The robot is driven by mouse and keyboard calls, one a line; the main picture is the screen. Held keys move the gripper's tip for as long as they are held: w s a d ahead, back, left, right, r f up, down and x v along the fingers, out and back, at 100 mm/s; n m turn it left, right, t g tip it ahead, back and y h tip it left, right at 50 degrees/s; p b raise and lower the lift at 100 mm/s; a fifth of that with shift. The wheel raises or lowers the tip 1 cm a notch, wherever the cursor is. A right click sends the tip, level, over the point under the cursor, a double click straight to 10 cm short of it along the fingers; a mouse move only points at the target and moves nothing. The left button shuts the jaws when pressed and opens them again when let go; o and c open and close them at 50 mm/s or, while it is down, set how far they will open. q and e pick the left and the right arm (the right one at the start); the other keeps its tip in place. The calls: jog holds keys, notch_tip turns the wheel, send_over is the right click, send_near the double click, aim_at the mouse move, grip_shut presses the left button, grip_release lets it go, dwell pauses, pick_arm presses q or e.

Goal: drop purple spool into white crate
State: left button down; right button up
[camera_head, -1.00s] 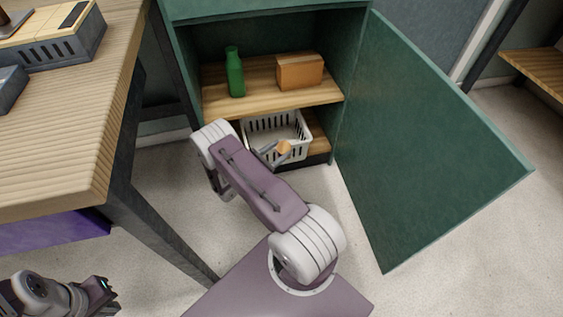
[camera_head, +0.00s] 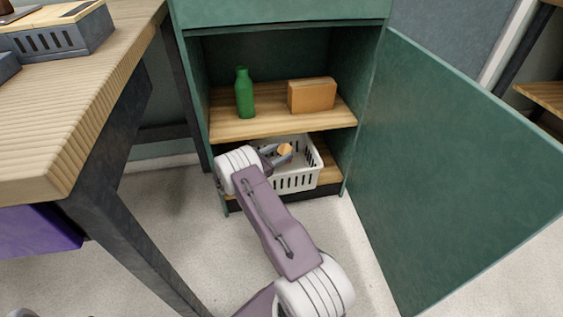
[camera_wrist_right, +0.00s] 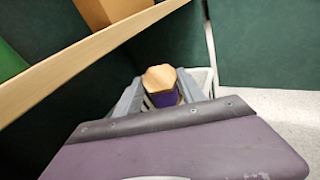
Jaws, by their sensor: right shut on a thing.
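The purple spool (camera_wrist_right: 161,85) has a tan hexagonal end and a purple middle in the right wrist view. In the head view its tan end (camera_head: 285,149) shows within the outline of the white crate. My right gripper (camera_head: 278,156) is shut on the spool, with a finger on each side in the wrist view (camera_wrist_right: 157,98). The white slatted crate (camera_head: 297,182) sits on the cabinet's lower shelf. The gripper and spool are at its opening; their exact height is unclear. My arm hides the crate's left part. My left gripper is out of view.
A green bottle (camera_head: 244,95) and an orange-brown box (camera_head: 312,95) stand on the wooden shelf (camera_head: 270,122) above the crate. The green cabinet door (camera_head: 455,170) is open on the right. A wooden table (camera_head: 75,105) stands at the left.

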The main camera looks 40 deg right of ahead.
jog(key=shift+w, duration=0.1)
jog(key=o, duration=1.4)
jog(key=shift+o, duration=0.2)
jog(key=shift+s+a+r+p, duration=0.35)
jog(key=shift+s+p, duration=0.25)
jog(key=shift+p, duration=0.3)
jog(key=shift+s+a+r+p, duration=0.25)
jog(key=shift+s+p, duration=0.3)
jog(key=shift+p, duration=0.3)
jog(key=shift+s+a, duration=0.15)
jog(key=shift+f, duration=0.1)
